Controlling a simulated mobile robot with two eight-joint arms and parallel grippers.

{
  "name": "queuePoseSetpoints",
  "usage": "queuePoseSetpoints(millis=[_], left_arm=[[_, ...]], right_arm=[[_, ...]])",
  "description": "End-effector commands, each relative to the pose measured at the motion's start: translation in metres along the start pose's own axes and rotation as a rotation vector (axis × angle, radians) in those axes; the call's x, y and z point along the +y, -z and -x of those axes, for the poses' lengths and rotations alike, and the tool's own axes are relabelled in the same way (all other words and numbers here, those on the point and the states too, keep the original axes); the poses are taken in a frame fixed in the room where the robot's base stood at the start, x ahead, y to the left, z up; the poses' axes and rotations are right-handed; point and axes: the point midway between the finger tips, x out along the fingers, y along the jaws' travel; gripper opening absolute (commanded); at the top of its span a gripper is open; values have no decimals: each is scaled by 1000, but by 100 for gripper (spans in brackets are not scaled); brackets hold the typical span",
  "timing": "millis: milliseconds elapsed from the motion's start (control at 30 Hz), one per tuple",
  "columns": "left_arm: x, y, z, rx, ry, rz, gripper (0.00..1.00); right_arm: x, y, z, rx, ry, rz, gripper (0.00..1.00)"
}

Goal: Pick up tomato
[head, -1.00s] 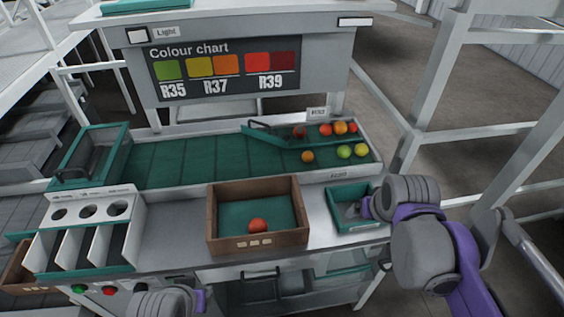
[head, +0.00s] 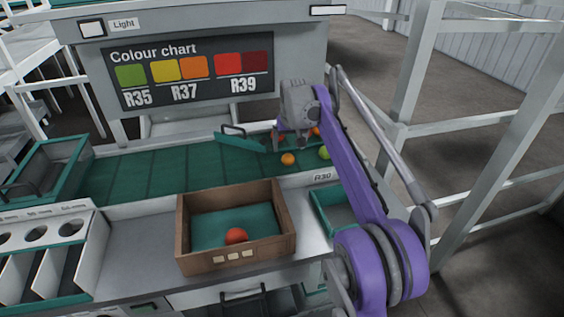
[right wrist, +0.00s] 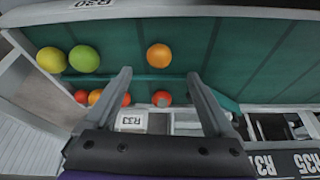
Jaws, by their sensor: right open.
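Several tomatoes lie on the green belt below the colour chart. An orange tomato (head: 288,159) lies in front of the green divider (head: 240,142), with a green tomato (head: 324,153) to its right. In the right wrist view the orange tomato (right wrist: 158,56) and a red tomato (right wrist: 162,98) show between the spread fingers, on opposite sides of the divider. A yellow-green tomato (right wrist: 84,58) and a yellow one (right wrist: 52,60) lie to the left. My right gripper (right wrist: 163,80) is open and empty above the belt; it partly hides tomatoes in the head view. My left gripper is out of view.
A wooden box (head: 190,252) with one red tomato (head: 236,236) stands on the front ledge. A small green tray (head: 322,212) is to its right, partly behind my arm. A green-rimmed bin (head: 70,160) stands at the belt's left end. The belt's left part is clear.

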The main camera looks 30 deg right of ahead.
Motion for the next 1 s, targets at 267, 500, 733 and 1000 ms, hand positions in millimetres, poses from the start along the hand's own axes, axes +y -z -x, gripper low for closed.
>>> queuePoseSetpoints(millis=[267, 500, 733, 1000], left_arm=[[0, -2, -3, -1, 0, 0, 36], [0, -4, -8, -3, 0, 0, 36], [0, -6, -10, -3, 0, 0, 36], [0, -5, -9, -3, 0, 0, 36]], right_arm=[[0, -1, -26, 0, 0, 1, 88], [2, -4, -54, 0, 0, 1, 88], [1, -4, -76, 0, 0, 1, 88], [1, -4, -76, 0, 0, 1, 69]])
